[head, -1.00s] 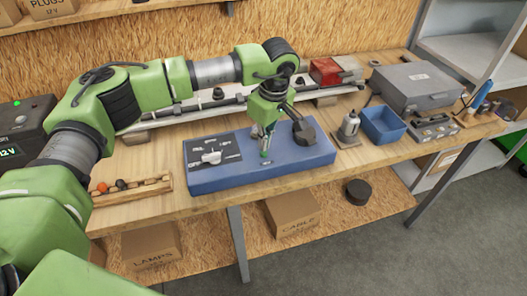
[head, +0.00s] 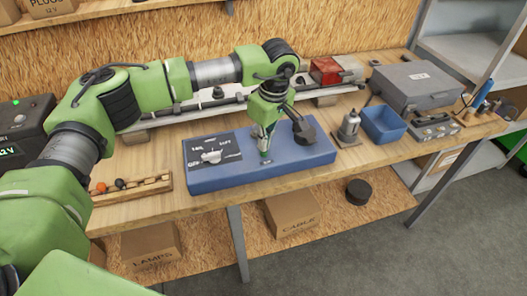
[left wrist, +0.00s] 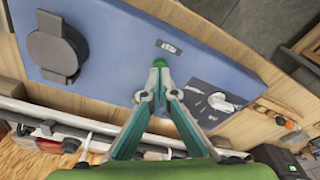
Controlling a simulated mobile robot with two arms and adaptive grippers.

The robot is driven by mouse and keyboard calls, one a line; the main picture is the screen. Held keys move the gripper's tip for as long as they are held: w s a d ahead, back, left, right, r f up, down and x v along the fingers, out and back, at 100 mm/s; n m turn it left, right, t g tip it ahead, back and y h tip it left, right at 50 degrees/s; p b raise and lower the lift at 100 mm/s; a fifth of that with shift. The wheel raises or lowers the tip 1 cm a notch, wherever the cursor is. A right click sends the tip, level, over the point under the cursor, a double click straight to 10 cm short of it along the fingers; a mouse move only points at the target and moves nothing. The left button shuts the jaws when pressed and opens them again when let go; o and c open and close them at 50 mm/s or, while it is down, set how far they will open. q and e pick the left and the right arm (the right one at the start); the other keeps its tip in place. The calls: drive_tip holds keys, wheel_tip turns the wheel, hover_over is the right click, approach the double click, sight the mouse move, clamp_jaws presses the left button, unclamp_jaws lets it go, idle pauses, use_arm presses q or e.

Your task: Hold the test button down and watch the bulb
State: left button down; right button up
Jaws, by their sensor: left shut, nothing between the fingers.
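The blue test box (head: 310,158) lies on the workbench. Its green test button (left wrist: 160,62) shows in the left wrist view, right at the fingertips of my left gripper (head: 265,153). The gripper is shut and empty, pointing down at the button. In the left wrist view its fingertips (left wrist: 157,68) overlap the button's edge; I cannot tell whether it is pressed down. A red lamp housing (head: 325,70) sits at the back of the bench; no bulb can be made out clearly and I cannot tell whether anything is lit. My right gripper is not in view.
A black round fitting (head: 304,131) stands on the box, right of the gripper. A dark panel with a white selector knob (head: 212,156) is left of it. A blue bin (head: 384,125) and a grey case (head: 415,88) stand to the right. A metal rail (head: 200,105) runs behind.

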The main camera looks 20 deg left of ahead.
use_arm(q)
drive_tip(key=shift+f+b, duration=0.65)
drive_tip(key=shift+f, duration=0.2)
drive_tip(key=shift+r, duration=0.1)
idle(1.5)
drive_tip(key=shift+r+p, duration=1.75)
drive_tip(key=shift+r, duration=1.7)
